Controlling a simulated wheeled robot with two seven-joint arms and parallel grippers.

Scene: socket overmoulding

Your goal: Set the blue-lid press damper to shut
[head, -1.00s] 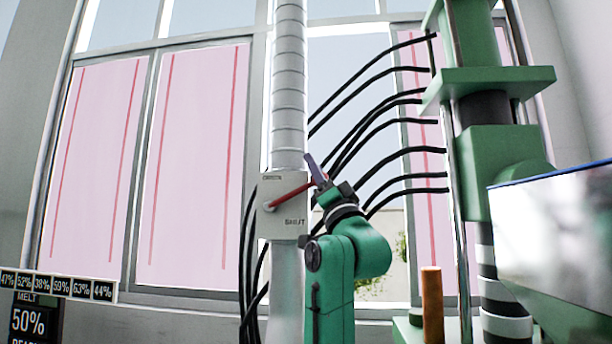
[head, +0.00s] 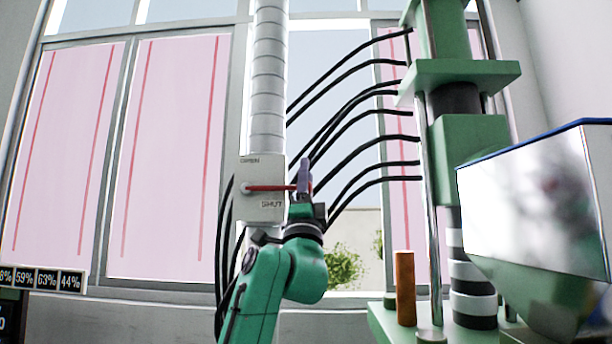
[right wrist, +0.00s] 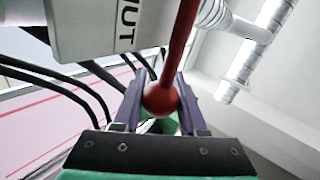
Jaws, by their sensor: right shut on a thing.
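The damper box (head: 262,206) is a pale box on the vertical grey duct, with "OPEN" at its top and "SHUT" at its lower right. Its red lever (head: 272,188) points right from a pivot at the box's left side and lies about level, between the two labels. My right gripper (head: 304,186) is shut on the lever's outer end. In the right wrist view, the lever's red ball end (right wrist: 161,98) sits between the two fingers. The left gripper is in neither view. The blue-edged metal hopper (head: 540,195) is at the right.
A green press column (head: 468,150) stands right of the arm, with several black hoses (head: 345,125) running behind the gripper. An orange-brown cylinder (head: 404,288) stands on the green base. Pink panels (head: 165,160) fill the windows behind.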

